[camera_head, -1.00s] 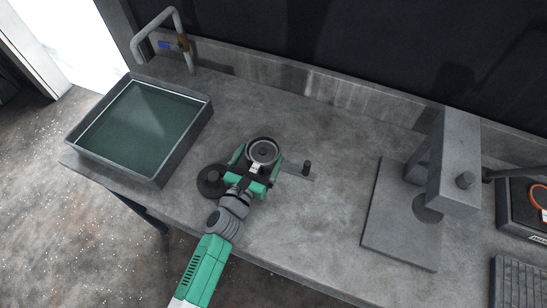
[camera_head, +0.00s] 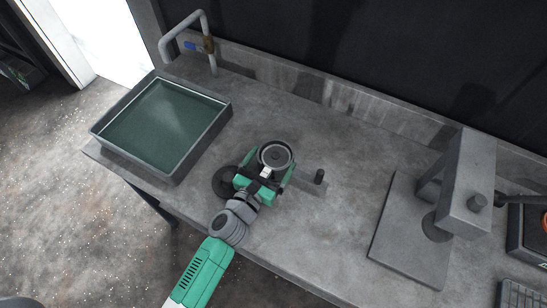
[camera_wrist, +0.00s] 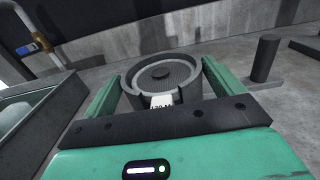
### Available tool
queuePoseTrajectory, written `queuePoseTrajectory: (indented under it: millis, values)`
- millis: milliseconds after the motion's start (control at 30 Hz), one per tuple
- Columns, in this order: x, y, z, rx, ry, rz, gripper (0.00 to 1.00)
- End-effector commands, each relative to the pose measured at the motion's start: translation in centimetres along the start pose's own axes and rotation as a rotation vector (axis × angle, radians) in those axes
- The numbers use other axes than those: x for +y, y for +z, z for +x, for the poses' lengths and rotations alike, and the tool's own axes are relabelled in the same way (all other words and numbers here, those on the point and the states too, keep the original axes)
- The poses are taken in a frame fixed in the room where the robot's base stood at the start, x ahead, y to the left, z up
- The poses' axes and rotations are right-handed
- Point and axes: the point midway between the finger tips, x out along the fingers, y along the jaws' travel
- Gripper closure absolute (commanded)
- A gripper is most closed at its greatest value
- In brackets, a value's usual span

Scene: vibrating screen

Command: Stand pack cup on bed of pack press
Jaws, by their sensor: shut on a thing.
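The pack cup (camera_head: 276,153) is a round grey cup with a raised rim and a disc inside. In the wrist view the cup (camera_wrist: 163,75) is upright between the green fingers, with a white label facing me. My gripper (camera_head: 272,168) is shut on it; the fingers also flank it in the wrist view. Whether the cup touches the bench cannot be told. The pack press (camera_head: 465,185) stands at the right, with a grey column and overhanging head. A dark round bed (camera_head: 436,228) shows partly under the head, on a flat base plate (camera_head: 398,240).
A grey tray with a green floor (camera_head: 160,125) sits at the left, beside a bent pipe (camera_head: 203,35). A dark disc (camera_head: 226,181) lies left of my gripper. A short dark post (camera_head: 319,176) stands just right of the cup. The bench between post and press is clear.

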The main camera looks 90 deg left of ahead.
Motion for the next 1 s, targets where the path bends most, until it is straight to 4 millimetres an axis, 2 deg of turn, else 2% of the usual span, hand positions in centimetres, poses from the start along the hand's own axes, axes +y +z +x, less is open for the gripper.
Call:
queuePoseTrajectory:
  millis: [167, 500, 600, 767, 1000]
  values:
    - [-0.2, 0.1, -2.9, -0.003, 0.0, 0.0, 0.44]
    - [-0.7, 0.8, -11.0, -0.001, 0.002, -0.001, 0.44]
    - [-0.8, 1.0, -12.5, -0.001, 0.002, 0.0, 0.44]
    - [-1.0, 1.4, -13.7, -0.004, 0.0, -0.001, 0.44]
    - [-1.0, 1.5, -13.9, -0.004, -0.001, -0.001, 0.44]
